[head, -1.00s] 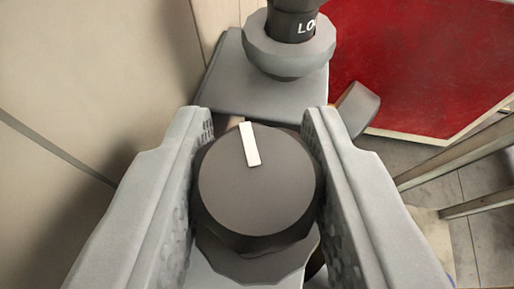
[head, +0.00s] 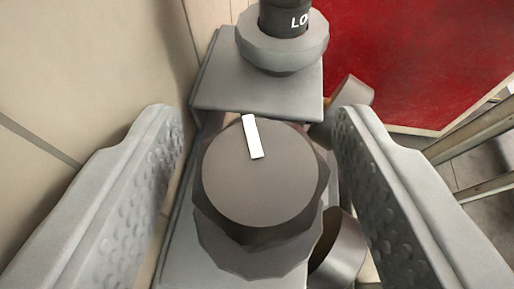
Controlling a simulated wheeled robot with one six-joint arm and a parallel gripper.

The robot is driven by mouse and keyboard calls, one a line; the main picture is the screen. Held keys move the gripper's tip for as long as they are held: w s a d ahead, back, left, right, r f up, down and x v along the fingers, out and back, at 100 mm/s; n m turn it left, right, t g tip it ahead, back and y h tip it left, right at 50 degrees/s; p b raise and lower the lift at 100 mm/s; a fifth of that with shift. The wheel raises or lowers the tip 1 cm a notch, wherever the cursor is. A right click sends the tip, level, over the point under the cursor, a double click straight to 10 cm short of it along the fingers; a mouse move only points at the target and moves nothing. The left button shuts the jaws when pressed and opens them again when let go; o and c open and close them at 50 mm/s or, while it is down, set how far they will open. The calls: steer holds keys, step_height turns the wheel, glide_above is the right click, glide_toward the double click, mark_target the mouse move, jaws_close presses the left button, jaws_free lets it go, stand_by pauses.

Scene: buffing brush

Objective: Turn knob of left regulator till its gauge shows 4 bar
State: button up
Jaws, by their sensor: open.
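A dark grey regulator knob (head: 262,185) with a white pointer mark (head: 252,137) fills the middle of the head view. The mark points up and slightly left. The knob sits on a faceted grey collar (head: 255,258). My gripper (head: 256,130) is open, with one finger on each side of the knob and a clear gap to both. No gauge face shows in this view, so no pressure reading can be seen.
Behind the knob stands a grey block (head: 258,92) bearing a second faceted collar with a black lettered part (head: 286,20). Grey cylindrical fittings (head: 340,250) stick out at the right. A beige wall (head: 80,70) is close on the left; a red panel (head: 420,60) lies behind right.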

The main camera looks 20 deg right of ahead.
steer(key=v, duration=1.7)
steer(key=shift+s, duration=0.2)
steer(key=shift+a, duration=0.1)
